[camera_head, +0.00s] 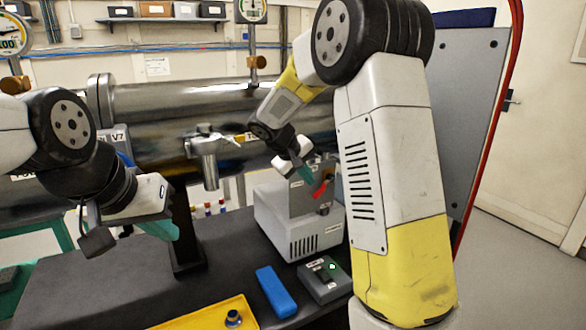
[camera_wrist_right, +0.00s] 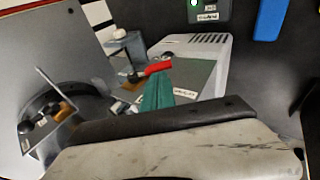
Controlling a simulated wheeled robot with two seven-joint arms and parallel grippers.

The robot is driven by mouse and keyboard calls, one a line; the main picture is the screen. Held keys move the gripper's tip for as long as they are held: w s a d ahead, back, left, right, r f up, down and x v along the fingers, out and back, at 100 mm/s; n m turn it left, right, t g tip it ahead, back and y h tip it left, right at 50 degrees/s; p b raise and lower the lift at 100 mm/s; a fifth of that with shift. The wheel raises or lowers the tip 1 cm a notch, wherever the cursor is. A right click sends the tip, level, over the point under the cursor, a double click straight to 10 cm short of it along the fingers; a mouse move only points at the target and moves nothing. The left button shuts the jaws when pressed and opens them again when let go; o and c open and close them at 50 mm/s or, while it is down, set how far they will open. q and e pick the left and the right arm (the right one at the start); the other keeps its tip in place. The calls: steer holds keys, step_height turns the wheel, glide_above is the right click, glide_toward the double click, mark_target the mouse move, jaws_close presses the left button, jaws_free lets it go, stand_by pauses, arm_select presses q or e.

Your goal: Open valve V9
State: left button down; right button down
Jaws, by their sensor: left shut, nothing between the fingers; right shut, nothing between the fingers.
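A red valve handle (camera_head: 321,189) sits on the front of a grey panel on a light grey box (camera_head: 285,222). It also shows in the right wrist view (camera_wrist_right: 158,68). No label that I can read as V9 shows, so I cannot tell for sure that this is V9. My right gripper (camera_head: 306,174) is shut, its teal fingertips just beside the red handle; in the right wrist view the fingertips (camera_wrist_right: 157,92) are very close to it. I cannot tell whether they touch. My left gripper (camera_head: 162,229) is shut and empty, above the dark table at the left.
A large steel pipe (camera_head: 155,115) crosses behind, with a tag reading V7 (camera_head: 117,136). A small grey control box (camera_head: 325,280) with a green light, a blue block (camera_head: 276,291) and a yellow tray (camera_head: 212,318) lie on the dark table (camera_head: 120,290). Gauges stand above.

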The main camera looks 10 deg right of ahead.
mark_target(317, 196)
steer(key=x, duration=0.5)
steer(key=shift+d+f, duration=0.1)
steer(key=shift+f, duration=0.05)
steer(key=shift+f, duration=0.1)
steer(key=shift+f+t+h, duration=0.6)
steer(key=shift+f+h, duration=0.25)
steer(key=shift+h, duration=0.35)
steer(key=shift+w+d+f+n+t+h, duration=0.15)
steer(key=shift+d+f+t+h, duration=0.1)
steer(key=shift+f+h, duration=0.25)
steer(key=shift+w+d+f+n+t+h, duration=0.15)
steer(key=shift+f+t+h, duration=0.15)
steer(key=shift+h, duration=0.4)
steer(key=d+f+t+h, duration=0.1)
steer(key=h, duration=0.1)
steer(key=d+f+h, duration=0.1)
steer(key=shift+w+d+f+n+t+h, duration=0.15)
steer(key=shift+w+n+t+h, duration=0.15)
steer(key=shift+t+h, duration=0.1)
steer(key=shift+d, duration=0.1)
